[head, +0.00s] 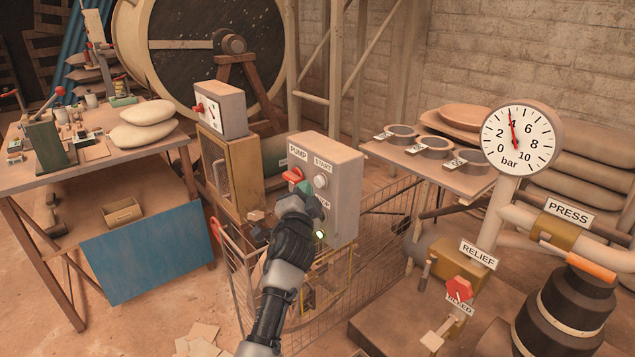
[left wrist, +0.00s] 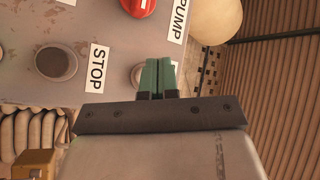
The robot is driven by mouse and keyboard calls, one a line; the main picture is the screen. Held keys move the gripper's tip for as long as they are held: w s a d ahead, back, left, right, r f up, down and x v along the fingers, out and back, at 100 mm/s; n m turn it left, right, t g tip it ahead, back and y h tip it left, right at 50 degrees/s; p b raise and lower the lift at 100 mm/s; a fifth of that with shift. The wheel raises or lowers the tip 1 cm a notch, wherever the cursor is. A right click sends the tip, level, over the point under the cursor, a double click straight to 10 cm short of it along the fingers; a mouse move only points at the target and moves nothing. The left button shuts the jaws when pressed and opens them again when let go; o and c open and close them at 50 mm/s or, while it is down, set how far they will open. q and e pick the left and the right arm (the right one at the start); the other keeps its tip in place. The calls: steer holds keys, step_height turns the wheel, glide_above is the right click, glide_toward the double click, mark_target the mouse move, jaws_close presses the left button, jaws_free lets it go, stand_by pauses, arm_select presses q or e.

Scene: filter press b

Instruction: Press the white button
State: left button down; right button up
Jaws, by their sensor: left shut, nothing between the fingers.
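The white button (head: 320,181) sits on the front of a grey control box (head: 344,200), under a START label and right of a red knob (head: 292,175). My left gripper (head: 305,188), with green fingertips, is in front of the box, just below and left of the button in the head view. Its fingers are shut and empty. In the left wrist view the fingertips (left wrist: 158,76) cover part of the pale round button (left wrist: 136,76). The STOP label (left wrist: 97,68) and a dark round button (left wrist: 55,63) lie beside it. I cannot tell whether the fingertips touch the box.
A workbench (head: 95,160) is at left, a small table with rings (head: 435,165) at right. A pressure gauge (head: 519,140) and pipes stand at far right.

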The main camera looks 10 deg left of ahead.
steer(key=shift+d, duration=0.1)
arm_select(q)
steer(key=s+a+p, duration=0.1)
steer(key=s+p, duration=0.1)
steer(key=s+a+p, duration=0.1)
steer(key=s+a, duration=0.1)
steer(key=shift+p, duration=0.4)
arm_select(e)
steer(key=r, duration=0.1)
steer(key=s+r, duration=0.1)
steer(key=r, duration=0.1)
steer(key=shift+s+r, duration=0.15)
steer(key=shift+s, duration=0.05)
